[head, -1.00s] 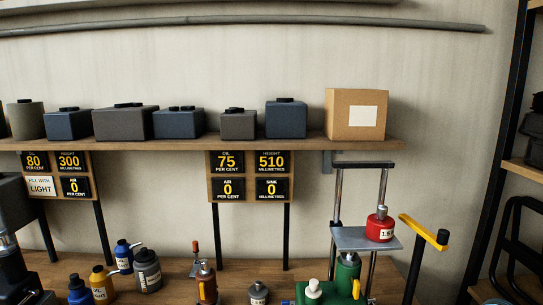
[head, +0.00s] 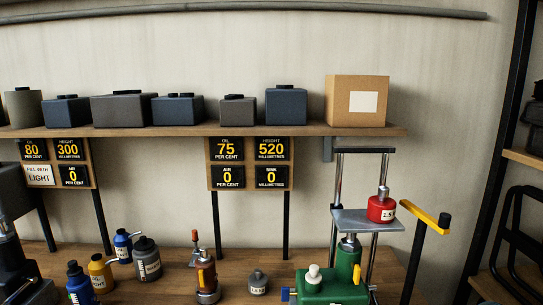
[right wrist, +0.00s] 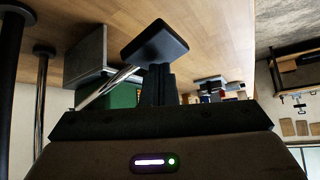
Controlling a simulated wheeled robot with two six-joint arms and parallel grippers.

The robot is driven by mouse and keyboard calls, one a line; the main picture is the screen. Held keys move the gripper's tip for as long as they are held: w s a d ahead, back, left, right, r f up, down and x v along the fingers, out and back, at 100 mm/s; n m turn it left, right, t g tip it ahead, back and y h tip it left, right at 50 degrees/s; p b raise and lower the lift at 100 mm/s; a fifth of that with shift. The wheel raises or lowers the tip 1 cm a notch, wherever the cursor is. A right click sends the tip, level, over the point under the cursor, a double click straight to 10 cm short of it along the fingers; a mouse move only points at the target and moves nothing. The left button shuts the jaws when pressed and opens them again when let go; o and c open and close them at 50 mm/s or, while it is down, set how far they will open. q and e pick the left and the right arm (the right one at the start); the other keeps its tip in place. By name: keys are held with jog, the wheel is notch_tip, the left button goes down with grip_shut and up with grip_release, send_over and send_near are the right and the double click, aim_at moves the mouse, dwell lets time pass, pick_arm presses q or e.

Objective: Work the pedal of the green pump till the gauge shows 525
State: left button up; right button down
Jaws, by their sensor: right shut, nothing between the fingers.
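The green pump (head: 333,285) stands at the bottom of the head view, under a metal plate (head: 366,221) bearing a red weight (head: 380,208). The gauge board (head: 250,163) behind shows height 520, oil 75, air 0 and sink 0. In the right wrist view, a dark flat pad (right wrist: 154,42), apparently the pedal, sits at the end of a metal rod (right wrist: 106,88), with green pump body (right wrist: 124,96) behind. My right gripper (right wrist: 158,84) is shut and empty, its fingertips up against or just by the pad; contact is unclear. My left gripper is not in view.
Another gauge board (head: 57,163) at left reads 80 and 300. A yellow bar (head: 424,215) with a black end stands at right. A shelf (head: 200,131) holds boxes above.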

jog(key=shift+p, duration=0.35)
jog(key=r+p, duration=0.5)
jog(key=shift+s+r, duration=0.15)
jog(key=shift+s, duration=0.15)
notch_tip(320, 180, up, 6)
jog(key=p, duration=0.5)
jog(key=shift+w, duration=0.1)
